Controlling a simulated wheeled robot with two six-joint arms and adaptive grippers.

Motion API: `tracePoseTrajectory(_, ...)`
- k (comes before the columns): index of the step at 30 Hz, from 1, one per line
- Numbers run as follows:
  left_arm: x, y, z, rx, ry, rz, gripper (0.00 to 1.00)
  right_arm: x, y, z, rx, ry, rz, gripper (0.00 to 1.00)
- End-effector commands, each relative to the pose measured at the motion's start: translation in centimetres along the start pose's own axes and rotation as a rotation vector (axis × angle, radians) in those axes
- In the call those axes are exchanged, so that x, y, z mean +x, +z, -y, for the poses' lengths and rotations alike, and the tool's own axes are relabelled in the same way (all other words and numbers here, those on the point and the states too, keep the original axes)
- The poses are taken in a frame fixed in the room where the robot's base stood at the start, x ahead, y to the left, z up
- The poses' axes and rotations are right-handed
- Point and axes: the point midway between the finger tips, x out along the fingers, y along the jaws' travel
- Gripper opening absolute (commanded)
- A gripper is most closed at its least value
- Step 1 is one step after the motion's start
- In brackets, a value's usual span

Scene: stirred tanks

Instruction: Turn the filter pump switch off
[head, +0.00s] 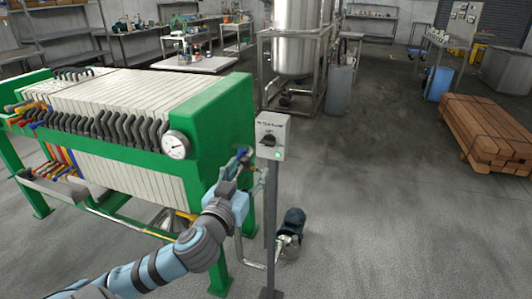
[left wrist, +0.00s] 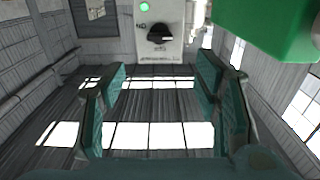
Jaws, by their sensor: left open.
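The filter pump switch is a light grey box (head: 281,128) on a dark post (head: 270,215), right of the green filter press. It has a label at its top, a dark rotary knob (head: 268,140) and a lit green lamp (head: 277,154). My left gripper (head: 243,158) is just left of the box and appears apart from it. In the left wrist view the box appears upside down at the top, with its black knob (left wrist: 160,34) and green lamp (left wrist: 144,6). There my left gripper (left wrist: 162,80) is open and empty, its fingers apart. The knob's exact setting is hard to read.
The green filter press (head: 222,125) with a round gauge (head: 175,145) stands close to my left arm. A small pump (head: 291,228) sits on the floor by the post. Stacked timber (head: 487,130) lies at the right. The floor between is clear.

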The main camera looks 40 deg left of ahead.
Motion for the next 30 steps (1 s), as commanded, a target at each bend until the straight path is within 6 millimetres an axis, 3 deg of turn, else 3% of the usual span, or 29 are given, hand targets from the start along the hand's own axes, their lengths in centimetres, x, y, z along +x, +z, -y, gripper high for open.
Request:
tracePoseTrajectory(9, 8.8, 0.1, -0.1, -0.008, -0.001, 0.001, 0.57, 0.8, 0.1, 0.0, 0.0, 0.001, 0.001, 0.4)
tracePoseTrajectory(13, 11.5, 0.1, -0.1, -0.004, 0.001, 0.002, 0.57, 0.9, 0.1, 0.1, 0.0, 0.0, 0.001, 0.4)
tracePoseTrajectory(18, 13.0, 0.1, -0.1, -0.001, 0.002, 0.003, 0.57, 1.0, 0.2, 0.3, 0.001, -0.003, 0.002, 0.4)
tracePoseTrajectory(25, 13.1, 0.1, -0.1, -0.001, 0.003, 0.003, 0.57, 1.0, 0.2, 0.6, 0.003, -0.006, 0.003, 0.4)
tracePoseTrajectory(30, 13.1, 0.1, -0.2, -0.001, 0.003, 0.003, 0.31, 1.0, 0.2, 0.5, 0.003, -0.006, 0.003, 0.4)
